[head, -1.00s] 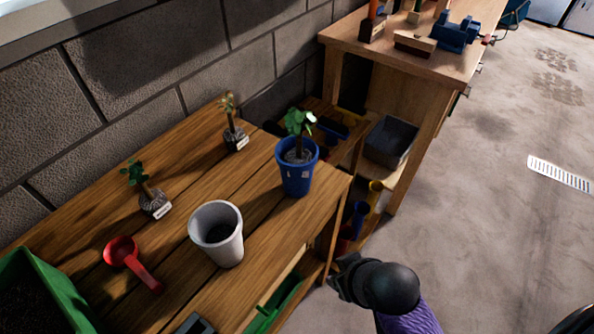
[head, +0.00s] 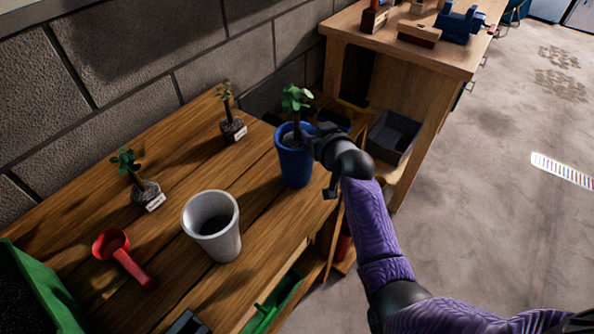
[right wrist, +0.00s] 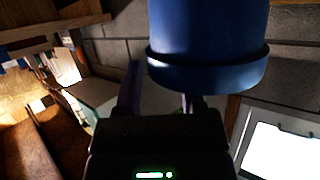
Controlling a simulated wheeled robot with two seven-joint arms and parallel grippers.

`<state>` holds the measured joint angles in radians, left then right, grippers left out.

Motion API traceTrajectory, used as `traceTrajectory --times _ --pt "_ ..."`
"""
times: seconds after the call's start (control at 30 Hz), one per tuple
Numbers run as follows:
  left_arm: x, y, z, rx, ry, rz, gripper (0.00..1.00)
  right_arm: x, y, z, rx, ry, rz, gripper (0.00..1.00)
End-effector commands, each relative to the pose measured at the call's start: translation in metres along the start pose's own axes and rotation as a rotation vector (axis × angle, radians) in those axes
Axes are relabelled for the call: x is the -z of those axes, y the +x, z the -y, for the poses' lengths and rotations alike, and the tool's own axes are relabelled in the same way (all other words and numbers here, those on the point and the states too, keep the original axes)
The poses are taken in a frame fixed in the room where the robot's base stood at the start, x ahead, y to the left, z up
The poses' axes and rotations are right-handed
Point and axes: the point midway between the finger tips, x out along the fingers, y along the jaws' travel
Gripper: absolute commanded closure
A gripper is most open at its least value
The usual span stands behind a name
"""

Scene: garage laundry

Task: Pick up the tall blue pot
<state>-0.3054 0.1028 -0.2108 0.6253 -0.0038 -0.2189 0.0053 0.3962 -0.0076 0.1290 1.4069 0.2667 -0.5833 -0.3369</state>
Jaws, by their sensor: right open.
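The tall blue pot (head: 293,166) stands upright at the right end of the wooden table and holds a small leafy plant. My right gripper (head: 323,160) is open at the pot's right side, near its rim, and partly covers that edge. In the right wrist view the blue pot (right wrist: 208,45) looks upside down, its rim low in the picture, close before the open fingers (right wrist: 160,95). Part of one finger is hidden behind the rim, and I cannot tell whether they touch. My left gripper is out of view.
On the wooden table (head: 165,240) are a white pot (head: 228,240), a red scoop (head: 112,245), two small seedlings (head: 148,192) (head: 233,128) and a green tray (head: 45,280). A workbench (head: 410,90) stands behind, with a grey bin (head: 392,140). Open floor lies to the right.

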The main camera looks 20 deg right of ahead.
Motion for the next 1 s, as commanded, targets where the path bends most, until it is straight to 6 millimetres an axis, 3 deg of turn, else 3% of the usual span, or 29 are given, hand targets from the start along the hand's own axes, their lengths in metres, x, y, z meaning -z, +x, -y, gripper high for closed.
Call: traceTrajectory --times 0.17,0.43,1.0 --pt "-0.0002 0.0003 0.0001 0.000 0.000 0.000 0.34 -0.0069 0.0015 0.0011 0.003 -0.002 0.021 0.47" --pt "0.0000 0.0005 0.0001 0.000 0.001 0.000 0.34 -0.0095 0.0013 0.0010 0.003 -0.003 0.027 1.00" --pt "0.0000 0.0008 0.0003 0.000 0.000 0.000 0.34 -0.0117 0.0012 0.0012 0.004 -0.003 0.032 1.00"
